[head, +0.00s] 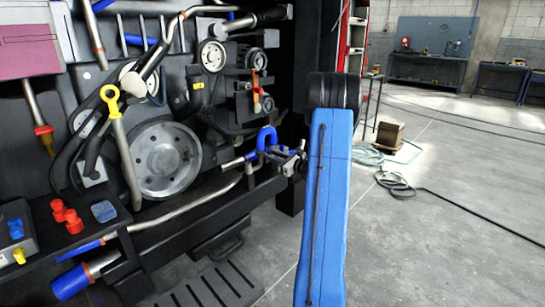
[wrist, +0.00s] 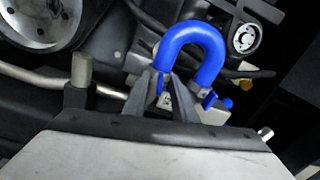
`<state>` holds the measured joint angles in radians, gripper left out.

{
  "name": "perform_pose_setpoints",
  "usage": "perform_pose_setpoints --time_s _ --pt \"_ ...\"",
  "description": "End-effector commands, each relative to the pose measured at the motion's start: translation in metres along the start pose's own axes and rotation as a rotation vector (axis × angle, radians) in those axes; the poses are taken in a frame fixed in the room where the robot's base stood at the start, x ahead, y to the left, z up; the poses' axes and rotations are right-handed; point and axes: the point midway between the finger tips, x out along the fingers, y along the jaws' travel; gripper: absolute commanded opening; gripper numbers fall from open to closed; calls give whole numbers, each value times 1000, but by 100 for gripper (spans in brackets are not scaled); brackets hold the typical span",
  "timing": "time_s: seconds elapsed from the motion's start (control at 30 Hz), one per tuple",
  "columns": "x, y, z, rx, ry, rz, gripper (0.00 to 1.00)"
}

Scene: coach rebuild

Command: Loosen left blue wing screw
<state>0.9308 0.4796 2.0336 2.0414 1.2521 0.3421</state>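A bright blue U-shaped hose (wrist: 192,38) arches above my gripper in the wrist view; it also shows in the head view (head: 265,138). A small blue piece (wrist: 160,86), which looks like the left wing screw, sits by a metal clamp (wrist: 166,102) at the hose's left end. My gripper (wrist: 162,78) has its two dark fingers on either side of it. Whether they touch it is unclear. Another small blue piece (wrist: 209,99) sits by the hose's right end. In the head view my gripper (head: 290,160) is small and partly hidden by my blue arm.
A large grey pulley (head: 165,160) and metal pipes (head: 190,207) lie left of the gripper. Red knobs (head: 67,216) and a yellow-ringed dipstick (head: 110,100) are farther left. A black side panel (head: 310,40) edges the bay. Open floor (head: 440,230) lies right, with cables.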

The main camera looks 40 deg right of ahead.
Motion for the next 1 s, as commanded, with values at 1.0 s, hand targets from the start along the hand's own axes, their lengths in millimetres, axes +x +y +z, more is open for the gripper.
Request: perform_pose_setpoints --time_s 1.0 --pt "-1 2 0 -307 0 0 0"
